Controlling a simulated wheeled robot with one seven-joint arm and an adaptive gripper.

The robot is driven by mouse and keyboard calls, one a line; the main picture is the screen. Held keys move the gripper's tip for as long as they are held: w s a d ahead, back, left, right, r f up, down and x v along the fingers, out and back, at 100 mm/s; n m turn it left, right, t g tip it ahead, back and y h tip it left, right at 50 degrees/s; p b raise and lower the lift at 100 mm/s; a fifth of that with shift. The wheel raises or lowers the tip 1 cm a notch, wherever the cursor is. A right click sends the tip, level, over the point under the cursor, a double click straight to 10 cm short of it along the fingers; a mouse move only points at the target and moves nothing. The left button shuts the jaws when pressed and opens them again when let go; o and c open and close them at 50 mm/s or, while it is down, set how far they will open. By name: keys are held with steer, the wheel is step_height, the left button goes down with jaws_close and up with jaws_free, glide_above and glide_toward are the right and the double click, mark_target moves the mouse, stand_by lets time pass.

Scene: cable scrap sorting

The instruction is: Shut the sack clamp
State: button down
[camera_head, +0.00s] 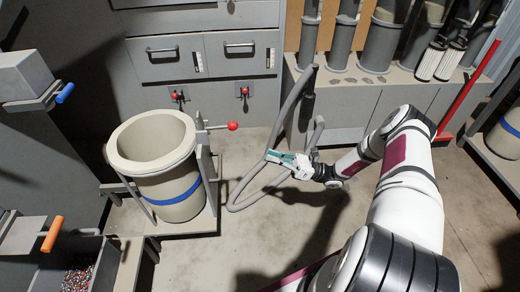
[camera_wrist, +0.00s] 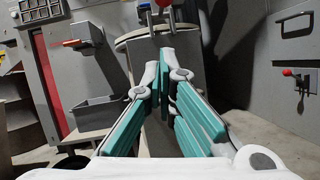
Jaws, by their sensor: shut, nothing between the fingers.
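In the wrist view, my gripper's teal fingers (camera_wrist: 162,72) are closed together and empty. The red ball (camera_wrist: 161,3) shows beyond their tips at the top edge.
A grey hose (camera_head: 241,190) loops up from the floor near my gripper. An orange handle (camera_head: 52,234) and a blue handle (camera_head: 65,93) are at the left. Floor around the stand's right is mostly clear.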

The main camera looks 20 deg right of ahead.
steer(key=d+r+b+x, duration=0.1)
steer(key=r+b+x, duration=0.1)
steer(key=x, duration=1)
steer(key=shift+r+b, duration=0.2)
steer(key=shift+b, duration=0.4)
steer(key=shift+d+r+p, duration=0.15)
steer(key=shift+d+p, duration=0.05)
steer(key=shift+p, duration=0.1)
steer(key=shift+r+h+p, duration=0.2)
steer(key=shift+h+p, duration=0.1)
steer(key=shift+p, duration=0.25)
